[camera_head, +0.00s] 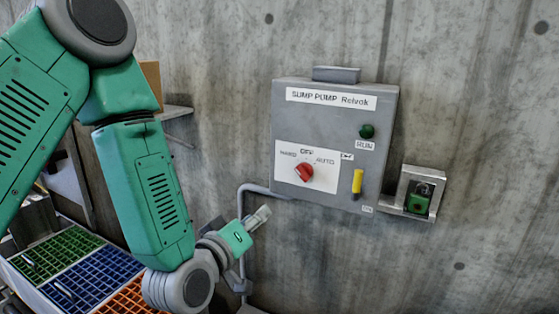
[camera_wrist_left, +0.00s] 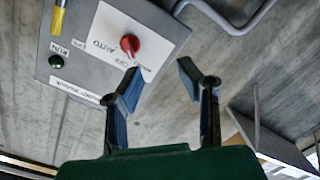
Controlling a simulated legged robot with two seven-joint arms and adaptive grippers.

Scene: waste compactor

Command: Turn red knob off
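The red knob (camera_head: 304,173) sits on a white label plate marked HAND, OFF and AUTO, on a grey control box (camera_head: 335,120) on the wall. I cannot clearly tell which mark the knob points at. It also shows in the left wrist view (camera_wrist_left: 130,44), beyond the fingers and a little to their left. My left gripper (camera_head: 262,214) is to the left of the knob and below it, apart from the box. In the left wrist view its two blue-padded fingers (camera_wrist_left: 160,68) are spread with nothing between them. My right gripper is in neither view.
A green RUN light (camera_head: 367,131) and a yellow handle (camera_head: 357,182) are on the box. A grey pipe (camera_head: 243,198) bends out near its lower left. A bracket holding a green padlock-like item (camera_head: 419,203) is at right. Coloured grates (camera_head: 92,269) lie lower left.

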